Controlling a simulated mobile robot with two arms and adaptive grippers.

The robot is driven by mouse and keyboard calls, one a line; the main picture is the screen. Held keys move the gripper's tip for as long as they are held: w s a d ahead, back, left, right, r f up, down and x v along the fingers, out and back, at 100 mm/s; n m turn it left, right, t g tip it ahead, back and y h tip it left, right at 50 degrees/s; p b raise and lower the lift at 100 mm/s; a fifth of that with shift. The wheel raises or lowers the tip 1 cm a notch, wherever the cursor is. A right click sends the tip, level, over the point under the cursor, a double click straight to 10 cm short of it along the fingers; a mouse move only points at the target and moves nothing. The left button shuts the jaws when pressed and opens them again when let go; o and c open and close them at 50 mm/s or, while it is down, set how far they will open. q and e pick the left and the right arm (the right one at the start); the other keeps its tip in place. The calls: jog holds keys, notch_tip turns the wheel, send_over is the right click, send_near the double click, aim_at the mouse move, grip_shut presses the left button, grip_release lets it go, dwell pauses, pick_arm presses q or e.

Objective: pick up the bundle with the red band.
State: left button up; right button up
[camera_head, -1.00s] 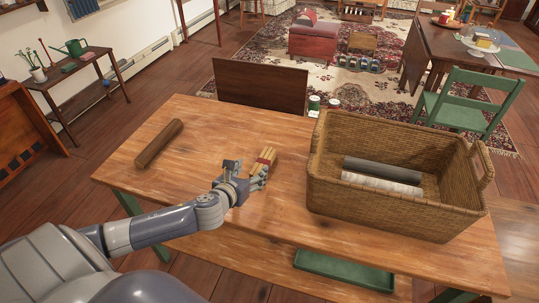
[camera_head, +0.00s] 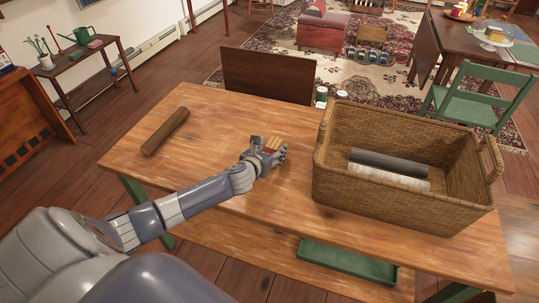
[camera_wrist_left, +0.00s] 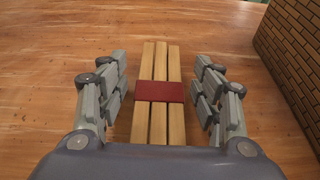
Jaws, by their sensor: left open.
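The bundle (camera_head: 273,144) is several pale wooden sticks held by a red band. In the head view my left gripper hides part of it. In the left wrist view the bundle (camera_wrist_left: 158,118) lies lengthwise on the table, with its red band (camera_wrist_left: 159,91) across the middle. My left gripper (camera_head: 268,152) is at the bundle. In the left wrist view the fingers of the left gripper (camera_wrist_left: 162,88) are open, one on each side of the bundle, with a gap on both sides. My right gripper is not in view.
A wicker basket (camera_head: 330,200) stands on the right of the wooden table (camera_head: 215,125), holding a dark roll (camera_head: 388,163) and a light roll (camera_head: 390,178). A brown cylinder (camera_head: 165,131) lies at the left. The table between cylinder and bundle is clear.

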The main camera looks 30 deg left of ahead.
pick_arm(q)
jog(key=shift+c, duration=1.3)
jog(key=shift+w, duration=0.1)
jog(key=c, duration=0.9)
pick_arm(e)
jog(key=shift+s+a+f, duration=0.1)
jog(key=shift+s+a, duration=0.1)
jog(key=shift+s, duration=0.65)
pick_arm(q)
jog(key=shift+c, duration=0.2)
